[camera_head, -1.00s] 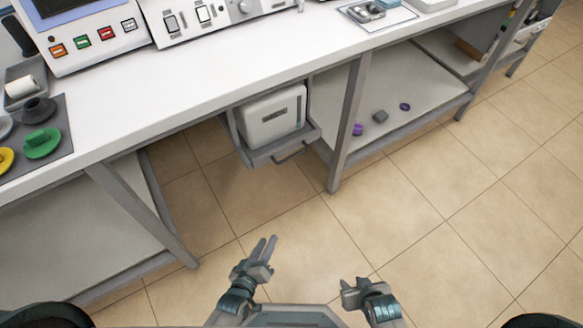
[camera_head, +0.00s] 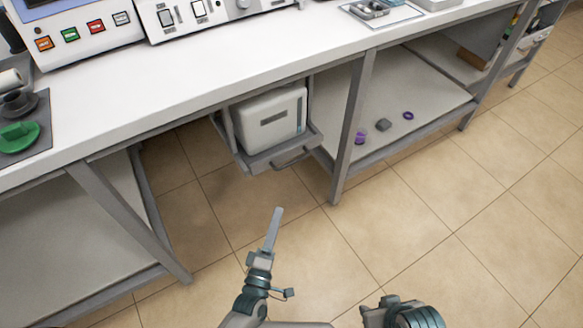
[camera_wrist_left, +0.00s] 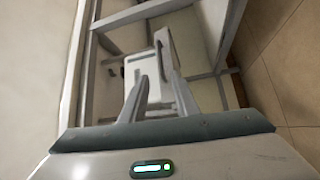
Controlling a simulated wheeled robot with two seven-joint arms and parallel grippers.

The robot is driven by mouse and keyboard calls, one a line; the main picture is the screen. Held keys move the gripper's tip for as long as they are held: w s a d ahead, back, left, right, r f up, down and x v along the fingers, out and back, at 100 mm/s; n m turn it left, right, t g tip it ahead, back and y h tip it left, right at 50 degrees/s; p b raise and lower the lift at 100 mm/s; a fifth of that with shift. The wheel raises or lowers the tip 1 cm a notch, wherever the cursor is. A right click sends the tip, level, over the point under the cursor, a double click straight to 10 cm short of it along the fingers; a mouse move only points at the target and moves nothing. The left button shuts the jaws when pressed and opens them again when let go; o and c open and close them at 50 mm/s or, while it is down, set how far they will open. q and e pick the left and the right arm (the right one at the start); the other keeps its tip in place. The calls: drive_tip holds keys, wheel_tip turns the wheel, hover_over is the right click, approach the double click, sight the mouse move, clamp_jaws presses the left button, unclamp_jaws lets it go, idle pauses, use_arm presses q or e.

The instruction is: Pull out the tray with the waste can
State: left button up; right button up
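The white waste can (camera_head: 272,122) sits in the grey tray (camera_head: 256,163) hung under the bench. The tray has a dark bar handle (camera_head: 293,158) on its front. My left gripper (camera_head: 278,212) is below and in front of the tray, apart from it, pointing up toward it; its fingers overlap in the head view. In the left wrist view my left gripper (camera_wrist_left: 160,78) is open and empty, with the waste can (camera_wrist_left: 138,70) beyond the fingers. My right gripper (camera_head: 382,305) is low at the bottom edge; its finger gap is not clear.
The white bench top (camera_head: 190,95) lies above the tray. A bench leg (camera_head: 352,125) stands right of the tray, and a slanted leg (camera_head: 125,215) stands to the left. A lower shelf (camera_head: 425,95) at right holds small purple and grey items. The tiled floor (camera_head: 400,225) in front is clear.

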use_arm(q)
drive_tip(key=shift+w, duration=0.15)
drive_tip(key=x, duration=1.7)
clamp_jaws()
